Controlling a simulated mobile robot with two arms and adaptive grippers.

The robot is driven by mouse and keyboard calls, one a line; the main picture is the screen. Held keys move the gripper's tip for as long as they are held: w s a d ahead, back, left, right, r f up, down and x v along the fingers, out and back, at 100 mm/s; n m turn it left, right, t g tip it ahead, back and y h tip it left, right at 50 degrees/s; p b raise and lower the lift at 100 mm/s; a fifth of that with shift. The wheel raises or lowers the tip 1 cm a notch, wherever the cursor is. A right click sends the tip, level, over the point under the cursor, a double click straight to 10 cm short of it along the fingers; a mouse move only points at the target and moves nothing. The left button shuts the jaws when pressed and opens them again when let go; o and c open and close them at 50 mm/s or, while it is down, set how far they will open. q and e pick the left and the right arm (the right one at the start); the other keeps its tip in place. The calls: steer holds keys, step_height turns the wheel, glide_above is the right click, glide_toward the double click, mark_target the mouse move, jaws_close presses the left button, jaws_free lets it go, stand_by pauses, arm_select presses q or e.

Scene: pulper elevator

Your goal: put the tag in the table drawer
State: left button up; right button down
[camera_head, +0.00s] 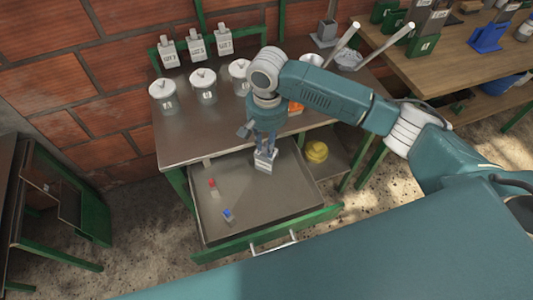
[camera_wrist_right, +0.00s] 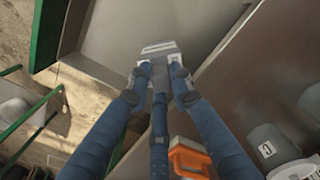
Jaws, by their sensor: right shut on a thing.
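The tag (camera_head: 265,161) is a small pale block with dark marks on its face. My right gripper (camera_head: 266,149) is shut on it and holds it over the back part of the open table drawer (camera_head: 265,208). In the right wrist view the tag (camera_wrist_right: 158,47) shows between the fingertips (camera_wrist_right: 160,72), with the drawer's grey floor (camera_wrist_right: 185,22) beyond it. I cannot tell whether the tag touches the drawer floor. The drawer is pulled well out from under the metal table (camera_head: 180,140). My left gripper is not in view.
A red-topped item (camera_head: 212,184) and a blue item (camera_head: 228,215) lie in the drawer's left half; its right half looks clear. Lidded white jars (camera_head: 203,88) and similar tags (camera_head: 195,45) stand on the table. An orange object (camera_wrist_right: 188,158) is close below my right fingers in the wrist view.

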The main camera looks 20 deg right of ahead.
steer(key=shift+f, duration=0.8)
step_height(320, 180, down, 3)
steer(key=shift+f, duration=0.6)
steer(key=c, duration=1.6)
jaws_free()
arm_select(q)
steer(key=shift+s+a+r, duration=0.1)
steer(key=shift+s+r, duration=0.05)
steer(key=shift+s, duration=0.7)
arm_select(e)
steer(key=shift+o, duration=0.2)
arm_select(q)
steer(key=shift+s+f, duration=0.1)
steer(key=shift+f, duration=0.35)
arm_select(e)
step_height(320, 180, up, 12)
steer(key=shift+r, duration=0.1)
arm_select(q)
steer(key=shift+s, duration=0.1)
